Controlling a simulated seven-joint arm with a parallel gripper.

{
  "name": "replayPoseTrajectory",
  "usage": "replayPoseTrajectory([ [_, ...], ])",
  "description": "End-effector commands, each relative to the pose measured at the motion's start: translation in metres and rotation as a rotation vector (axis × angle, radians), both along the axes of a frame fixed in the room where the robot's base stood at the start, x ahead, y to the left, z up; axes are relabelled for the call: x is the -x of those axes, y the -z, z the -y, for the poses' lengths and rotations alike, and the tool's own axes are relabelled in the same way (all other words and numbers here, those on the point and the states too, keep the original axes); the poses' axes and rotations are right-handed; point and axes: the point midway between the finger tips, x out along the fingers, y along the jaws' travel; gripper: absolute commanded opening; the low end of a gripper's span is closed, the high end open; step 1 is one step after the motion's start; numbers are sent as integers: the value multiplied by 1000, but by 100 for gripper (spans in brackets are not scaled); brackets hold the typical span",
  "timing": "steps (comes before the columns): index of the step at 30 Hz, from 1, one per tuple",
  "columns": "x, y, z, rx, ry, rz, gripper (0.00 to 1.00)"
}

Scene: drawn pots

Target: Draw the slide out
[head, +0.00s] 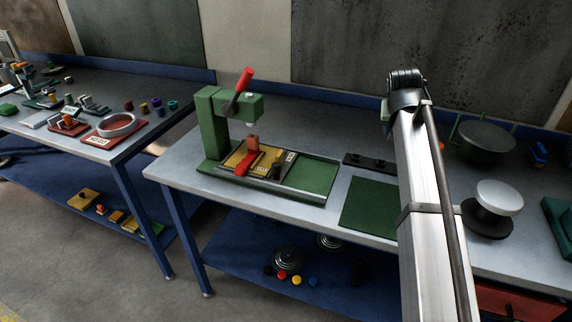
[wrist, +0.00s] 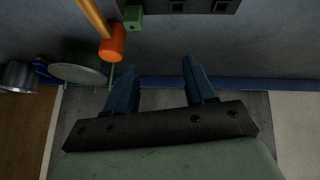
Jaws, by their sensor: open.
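A green press (head: 208,120) with a red-tipped lever (head: 245,78) stands on the middle bench. On its base, what looks like the slide (head: 236,158) is a yellow plate under the press head, with a label, a red and orange clamp (head: 249,160) and a dark knob (head: 277,171). The green bed (head: 312,178) right of the plate is bare. My gripper (wrist: 160,65) is open and empty in the wrist view, its two blue fingers apart. The slide does not show clearly in the wrist view. In the head view my arm rises at right, well away from the press, and the fingers are hidden.
A green mat (head: 368,207) and a dark strip (head: 369,161) lie right of the press. A green round pan (head: 486,136) and a white-topped round stand (head: 500,196) are farther right. In the wrist view an orange cylinder (wrist: 112,44) is near the fingers. The left bench (head: 60,92) is crowded.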

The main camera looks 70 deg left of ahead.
Motion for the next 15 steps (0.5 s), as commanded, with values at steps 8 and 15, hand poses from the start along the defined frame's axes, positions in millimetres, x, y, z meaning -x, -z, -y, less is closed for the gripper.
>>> replayPoseTrajectory([
  [8, 155, -2, -55, 24, -142, -113, 54],
  [15, 272, -4, -74, 62, -247, -195, 54],
])
